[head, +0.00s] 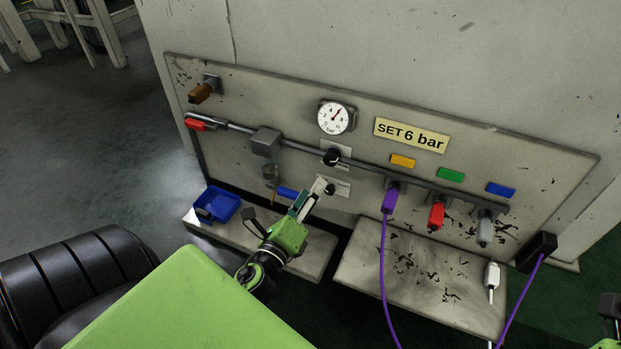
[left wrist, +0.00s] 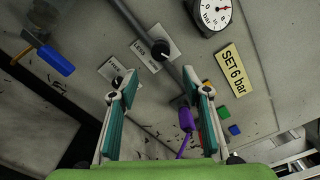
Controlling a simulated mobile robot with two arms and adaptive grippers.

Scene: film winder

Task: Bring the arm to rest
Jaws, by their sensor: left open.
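My left gripper (head: 288,202) is in front of the lower part of the wall panel (head: 225,100). It is open, with nothing between its fingers. In the left wrist view the gripper (left wrist: 160,95) has its two fingers spread wide, pointing toward the panel. The lower black knob (left wrist: 117,82) shows close to the left finger's tip in that view; whether they touch is unclear. A green and dark part of my right arm or gripper (head: 609,312) is cut off at the right edge.
A pressure gauge (head: 333,118), an upper black knob (head: 331,157) and a "SET 6 bar" sign (head: 411,135) are on the panel. A purple plug (head: 390,200) with a hose, a red plug (head: 436,216) and a grey one (head: 485,231) hang right. A blue tray (head: 216,205) is left.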

